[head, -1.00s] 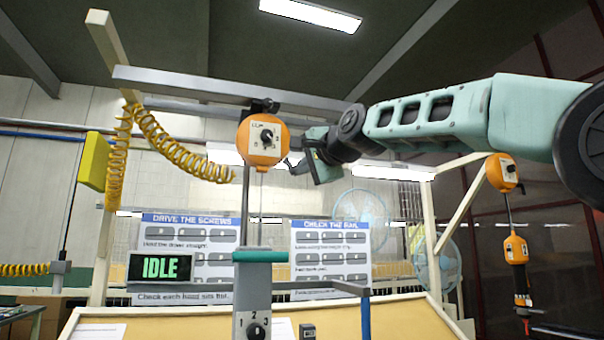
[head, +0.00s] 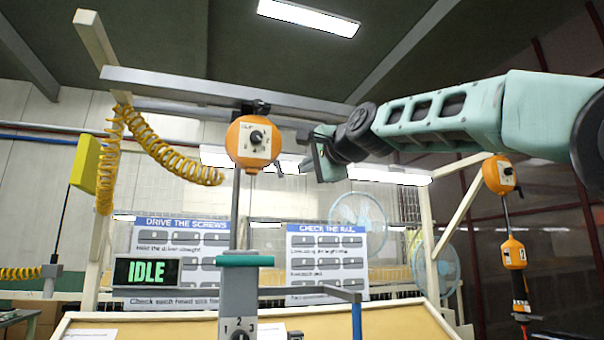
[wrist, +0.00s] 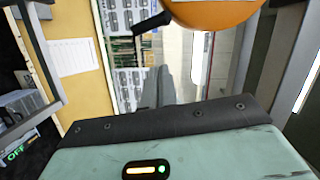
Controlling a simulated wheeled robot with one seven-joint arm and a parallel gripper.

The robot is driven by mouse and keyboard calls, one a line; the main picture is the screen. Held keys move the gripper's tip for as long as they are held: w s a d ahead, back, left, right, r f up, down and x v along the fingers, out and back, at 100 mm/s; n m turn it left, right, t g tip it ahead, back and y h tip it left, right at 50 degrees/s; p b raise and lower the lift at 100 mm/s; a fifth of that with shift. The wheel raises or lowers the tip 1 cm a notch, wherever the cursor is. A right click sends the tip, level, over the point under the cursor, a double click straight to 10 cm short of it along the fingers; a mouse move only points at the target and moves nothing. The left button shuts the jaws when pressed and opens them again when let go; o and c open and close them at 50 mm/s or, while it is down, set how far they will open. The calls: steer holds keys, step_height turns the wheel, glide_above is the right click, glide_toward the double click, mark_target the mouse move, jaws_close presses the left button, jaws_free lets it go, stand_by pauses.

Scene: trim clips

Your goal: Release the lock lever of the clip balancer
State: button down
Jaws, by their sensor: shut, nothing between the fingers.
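An orange balancer (head: 252,143) with a dial on its white face hangs from the grey overhead beam, left of my gripper. A small dark lever (head: 279,168) sticks out of its lower right side. In the wrist view the orange housing (wrist: 212,12) fills the top, with the dark lever (wrist: 152,22) pointing left and slightly down from it. My gripper (head: 316,158) is just right of the lever in the head view, shut and empty. Its grey fingers (wrist: 157,88) show below the lever in the wrist view, with a gap between. Whether the lever is locked cannot be told.
A second orange balancer (head: 497,174) hangs at the right with an orange tool (head: 514,254) below it. A coiled yellow hose (head: 165,150) hangs at the left. A grey post with a green top (head: 245,260) stands in front, beside the IDLE display (head: 147,271).

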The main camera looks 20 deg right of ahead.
steer(key=b+v, duration=0.2)
steer(key=v, duration=0.5)
steer(key=shift+d, duration=0.15)
stand_by(0.3)
